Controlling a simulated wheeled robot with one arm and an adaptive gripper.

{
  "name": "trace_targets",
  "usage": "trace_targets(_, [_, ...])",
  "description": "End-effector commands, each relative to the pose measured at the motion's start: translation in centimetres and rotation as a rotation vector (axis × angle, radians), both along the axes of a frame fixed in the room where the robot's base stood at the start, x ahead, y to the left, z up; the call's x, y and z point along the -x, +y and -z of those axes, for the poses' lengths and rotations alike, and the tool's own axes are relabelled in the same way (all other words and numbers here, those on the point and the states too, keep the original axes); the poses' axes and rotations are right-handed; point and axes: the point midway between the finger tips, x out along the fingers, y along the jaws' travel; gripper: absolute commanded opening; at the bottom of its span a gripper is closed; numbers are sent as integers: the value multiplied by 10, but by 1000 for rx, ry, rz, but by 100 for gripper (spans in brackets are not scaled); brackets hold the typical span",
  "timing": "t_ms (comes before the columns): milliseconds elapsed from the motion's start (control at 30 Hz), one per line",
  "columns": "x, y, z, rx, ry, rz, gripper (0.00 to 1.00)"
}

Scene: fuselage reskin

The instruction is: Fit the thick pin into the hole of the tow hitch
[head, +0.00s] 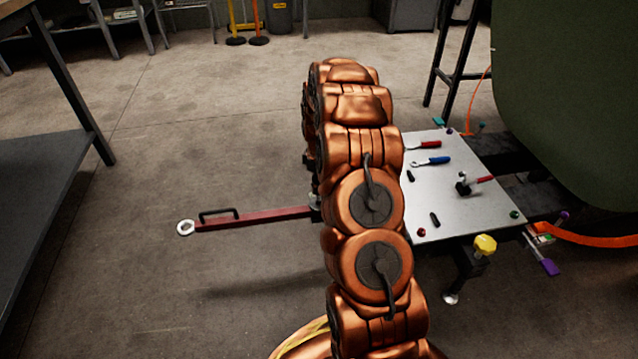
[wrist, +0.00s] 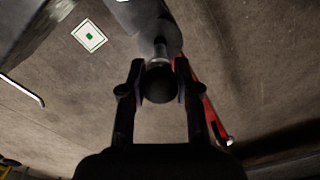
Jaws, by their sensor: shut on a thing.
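My gripper (wrist: 159,67) is shut on the dark round head of the thick pin (wrist: 159,88) in the wrist view. A short metallic part of the pin shows just beyond the fingertips, against a grey shape. I cannot tell whether the pin is in the hole. The red tow bar (head: 262,217) runs left across the head view to a pale ring end. It also shows in the wrist view (wrist: 212,118), beside the right finger. The hitch hole is not clearly seen. In the head view my arm hides the gripper, the pin and the bar's right end.
A metal-topped table (head: 455,205) with several tools and small dark pieces stands right of my arm. A large dark green panel (head: 570,100) is beyond it. A grey workbench (head: 40,190) stands at the left. The floor around the bar's left end is clear.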

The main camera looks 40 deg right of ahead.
Motion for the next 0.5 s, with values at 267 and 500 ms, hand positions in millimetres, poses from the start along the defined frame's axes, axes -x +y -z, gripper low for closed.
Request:
trace_targets(267, [0,0,0,0,0,0,0])
trace_targets(500, [0,0,0,0,0,0,0])
